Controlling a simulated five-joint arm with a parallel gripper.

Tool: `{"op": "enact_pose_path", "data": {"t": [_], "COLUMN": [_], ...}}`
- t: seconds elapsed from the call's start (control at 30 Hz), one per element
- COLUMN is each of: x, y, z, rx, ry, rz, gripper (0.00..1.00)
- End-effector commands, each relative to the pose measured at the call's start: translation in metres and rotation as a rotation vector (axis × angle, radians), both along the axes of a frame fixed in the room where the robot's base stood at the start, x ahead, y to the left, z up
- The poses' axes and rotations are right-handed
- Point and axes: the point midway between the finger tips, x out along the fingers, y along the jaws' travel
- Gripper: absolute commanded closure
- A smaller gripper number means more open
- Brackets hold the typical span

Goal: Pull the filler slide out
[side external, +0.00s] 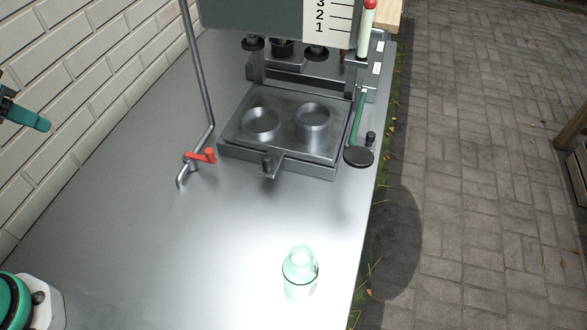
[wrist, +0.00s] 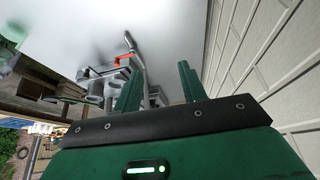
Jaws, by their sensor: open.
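The filler slide (side external: 290,153) is a grey metal tray with two round metal cups, under the filling machine in the side view. A short handle (side external: 268,163) sticks out of its front edge. My gripper (side external: 30,118) is at the far left edge of that view, well apart from the slide and only partly in frame. In the wrist view my gripper (wrist: 157,72) shows two green fingers spread apart with nothing between them. The machine shows small and tilted beyond the fingers there, and the left finger hides part of it.
A grey pipe with a red tap (side external: 201,156) stands left of the slide. A green lever with a black disc (side external: 358,157) is at its right. A clear greenish bottle (side external: 300,272) stands in front, near the right edge. A brick wall (side external: 90,70) bounds the left; the middle counter is clear.

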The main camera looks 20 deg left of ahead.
Motion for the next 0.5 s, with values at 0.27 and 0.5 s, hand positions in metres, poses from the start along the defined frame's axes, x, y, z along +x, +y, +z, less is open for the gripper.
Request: {"op": "enact_pose_path", "data": {"t": [0.27, 0.5], "x": [0.046, 0.085], "y": [-0.034, -0.071], "z": [0.014, 0.016], "rx": [-0.002, 0.003], "ry": [0.079, 0.147], "rz": [-0.077, -0.14], "gripper": [0.59, 0.59]}}
